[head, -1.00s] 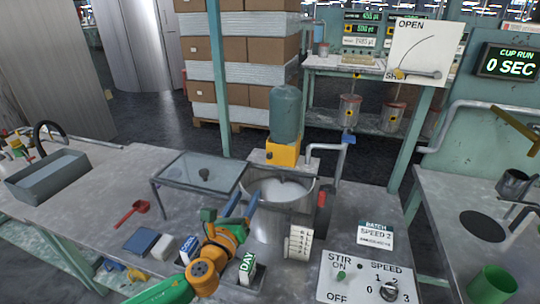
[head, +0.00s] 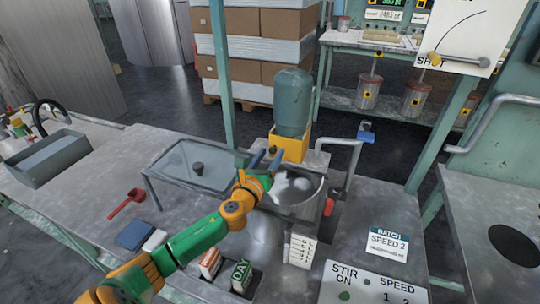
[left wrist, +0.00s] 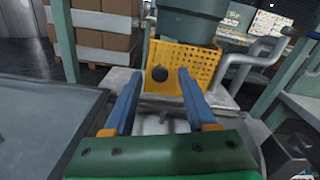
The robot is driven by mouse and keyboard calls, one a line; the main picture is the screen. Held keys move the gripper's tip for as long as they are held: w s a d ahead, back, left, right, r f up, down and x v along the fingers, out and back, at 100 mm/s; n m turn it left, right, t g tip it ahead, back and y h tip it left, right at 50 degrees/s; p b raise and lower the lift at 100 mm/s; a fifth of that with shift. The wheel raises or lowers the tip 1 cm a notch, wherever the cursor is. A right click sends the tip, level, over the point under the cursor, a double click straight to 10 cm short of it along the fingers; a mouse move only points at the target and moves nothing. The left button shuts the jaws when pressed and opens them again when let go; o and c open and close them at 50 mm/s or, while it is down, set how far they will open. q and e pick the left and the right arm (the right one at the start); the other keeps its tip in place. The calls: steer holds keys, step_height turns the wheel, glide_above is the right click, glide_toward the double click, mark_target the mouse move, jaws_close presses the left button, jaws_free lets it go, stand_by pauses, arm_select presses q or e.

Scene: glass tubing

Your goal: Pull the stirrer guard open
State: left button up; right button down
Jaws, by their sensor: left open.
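The yellow perforated panel, which looks like the stirrer guard (head: 291,146), sits below the grey-green motor (head: 292,104) at the back of the metal pot (head: 312,200). In the left wrist view the guard (left wrist: 200,66) faces me, with a dark round spot that could be a knob or a hole. My left gripper (head: 267,158) is open above the pot, its blue fingers pointing toward the guard. In the left wrist view the fingers (left wrist: 158,78) stand either side of the dark spot, apparently short of it. The right gripper is out of view.
A red scoop (head: 127,201), small blocks and a control panel (head: 372,284) lie nearer. Bench right of the pot is mostly clear.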

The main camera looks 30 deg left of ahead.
arm_select(q)
steer(key=shift+r, duration=0.1)
steer(key=shift+c, duration=0.8)
jaws_close()
stand_by(0.5)
